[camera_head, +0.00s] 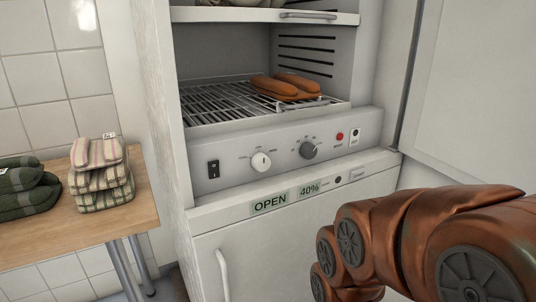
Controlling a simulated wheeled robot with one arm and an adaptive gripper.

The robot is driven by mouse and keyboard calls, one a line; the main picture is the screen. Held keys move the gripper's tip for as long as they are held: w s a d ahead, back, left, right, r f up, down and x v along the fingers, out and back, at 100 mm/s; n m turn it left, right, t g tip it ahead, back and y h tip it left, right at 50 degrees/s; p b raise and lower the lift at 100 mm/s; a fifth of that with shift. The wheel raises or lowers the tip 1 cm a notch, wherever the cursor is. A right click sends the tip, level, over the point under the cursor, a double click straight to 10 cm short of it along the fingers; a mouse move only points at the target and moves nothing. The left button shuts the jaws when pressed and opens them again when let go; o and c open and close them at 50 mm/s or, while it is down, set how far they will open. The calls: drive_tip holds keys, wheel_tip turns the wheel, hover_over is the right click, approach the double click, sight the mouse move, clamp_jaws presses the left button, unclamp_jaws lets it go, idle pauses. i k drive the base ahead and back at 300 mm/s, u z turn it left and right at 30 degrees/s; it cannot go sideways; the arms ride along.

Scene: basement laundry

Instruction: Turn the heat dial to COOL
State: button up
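A control panel (235,176) runs across the front of a white cabinet. It carries a white dial (261,161) on the left and a dark grey dial (308,150) to its right. Small marks surround both dials, but their lettering is too small to read, so I cannot tell which is the heat dial or where either points. My copper-coloured arm fills the lower right, in front of the cabinet and apart from the dials. My gripper's fingers do not show.
The panel also has a black switch (213,169) and a red button (339,136). Above it, brown slipper-like items (285,86) lie on a wire rack (228,103). An open door (475,80) stands at right. Folded cloths (100,178) sit on a wooden table (85,228) at left.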

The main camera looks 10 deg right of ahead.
sight(260, 162)
drive_tip(key=z, duration=0.7)
drive_tip(key=k, duration=0.8)
drive_tip(key=u, duration=1.4)
